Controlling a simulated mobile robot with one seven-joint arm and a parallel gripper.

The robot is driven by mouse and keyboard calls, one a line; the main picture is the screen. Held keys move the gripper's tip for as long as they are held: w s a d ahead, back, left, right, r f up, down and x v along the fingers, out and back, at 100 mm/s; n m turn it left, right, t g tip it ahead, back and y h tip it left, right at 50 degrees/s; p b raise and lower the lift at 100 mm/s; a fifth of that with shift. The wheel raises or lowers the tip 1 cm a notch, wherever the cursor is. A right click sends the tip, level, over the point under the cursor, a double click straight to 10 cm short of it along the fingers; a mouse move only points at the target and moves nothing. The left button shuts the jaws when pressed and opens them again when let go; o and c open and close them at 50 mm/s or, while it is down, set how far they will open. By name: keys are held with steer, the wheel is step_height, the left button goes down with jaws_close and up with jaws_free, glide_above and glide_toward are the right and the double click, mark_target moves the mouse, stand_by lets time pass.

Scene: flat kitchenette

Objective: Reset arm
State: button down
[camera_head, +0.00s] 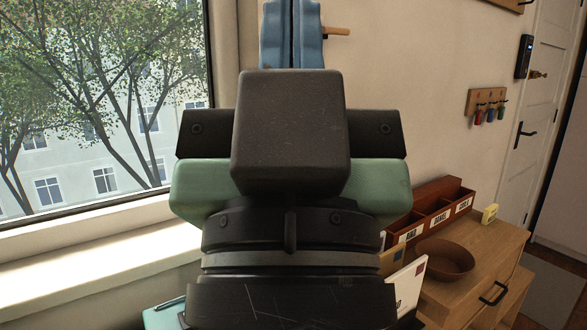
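My gripper (291,130) is seen from behind, close to the camera in the middle of the view. Its dark body and wrist fill the centre. The fingertips are hidden, so I cannot tell whether it is open or shut, or whether it holds anything. A pale green part shows on both sides of the dark block; I cannot tell whether it belongs to my arm.
A window and pale sill (90,240) lie at left. Blue cloth (291,35) hangs behind my gripper. At right, a wooden cabinet (455,300) carries a brown bowl (445,261) and a compartmented, labelled box (432,217). Key hooks (487,101) and a white door (541,110) are beyond.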

step_height(320, 180, up, 16)
steer(key=p, duration=1.3)
steer(key=shift+f, duration=0.2)
steer(key=shift+w, duration=0.1)
